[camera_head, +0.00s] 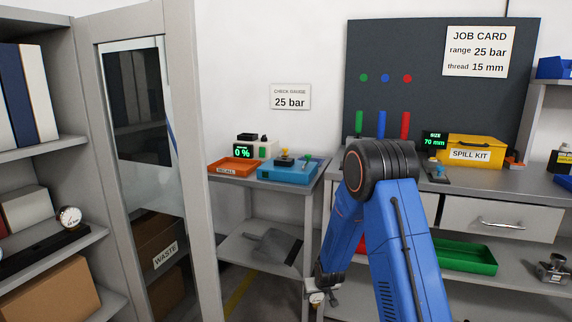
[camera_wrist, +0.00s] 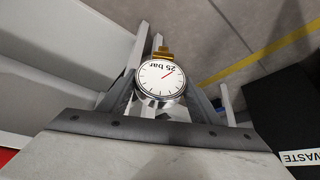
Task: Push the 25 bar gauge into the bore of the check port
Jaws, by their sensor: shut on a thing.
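The 25 bar gauge (camera_wrist: 161,78) has a round white dial, a red needle and a brass stem (camera_wrist: 163,53). My gripper (camera_wrist: 160,92) is shut on it, one finger on each side of the dial. In the head view my gripper (camera_head: 318,297) hangs low at the bottom, in front of the table, with the gauge's white face (camera_head: 316,298) small in it. A blue unit (camera_head: 288,171) with black, yellow and green parts on top stands on the small table, under a "CHECK GAUGE 25 bar" sign (camera_head: 290,97). I cannot tell a bore on it.
An orange tray (camera_head: 233,167) and a "0 %" display unit (camera_head: 243,153) stand left of the blue unit. Another gauge (camera_head: 69,217) is on the left shelf. A dustpan-like grey thing (camera_head: 270,245) lies on the lower shelf. A glazed cabinet door (camera_head: 140,110) stands at left.

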